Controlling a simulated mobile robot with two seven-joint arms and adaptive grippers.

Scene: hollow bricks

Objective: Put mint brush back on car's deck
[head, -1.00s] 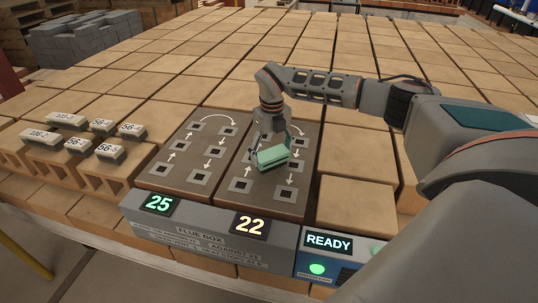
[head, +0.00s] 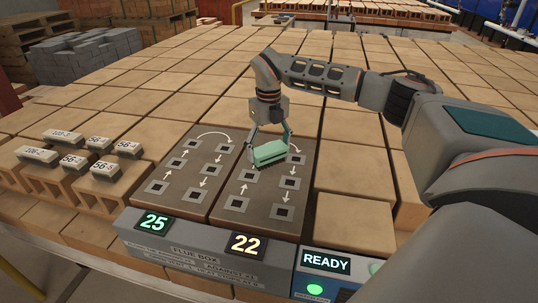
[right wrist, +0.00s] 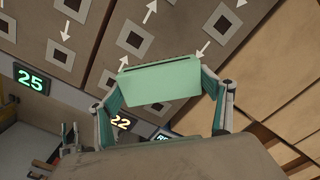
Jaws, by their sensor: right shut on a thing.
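My right gripper (head: 270,145) is shut on the mint brush (head: 269,153), a pale green block. The brush is over the right panel (head: 262,208) of the flue box, among its square holes and white arrows. In the right wrist view the brush (right wrist: 160,87) sits between the two fingers, its long side across the picture. I cannot tell whether it touches the panel or hangs just above it. The left gripper is not in view. I cannot make out the car or its deck as such.
The flue box front (head: 190,262) shows the numbers 25 and 22. A READY panel (head: 326,264) stands to its right. Several grey numbered tags (head: 104,168) rest on hollow bricks (head: 88,192) at the left. Rows of bricks fill the background.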

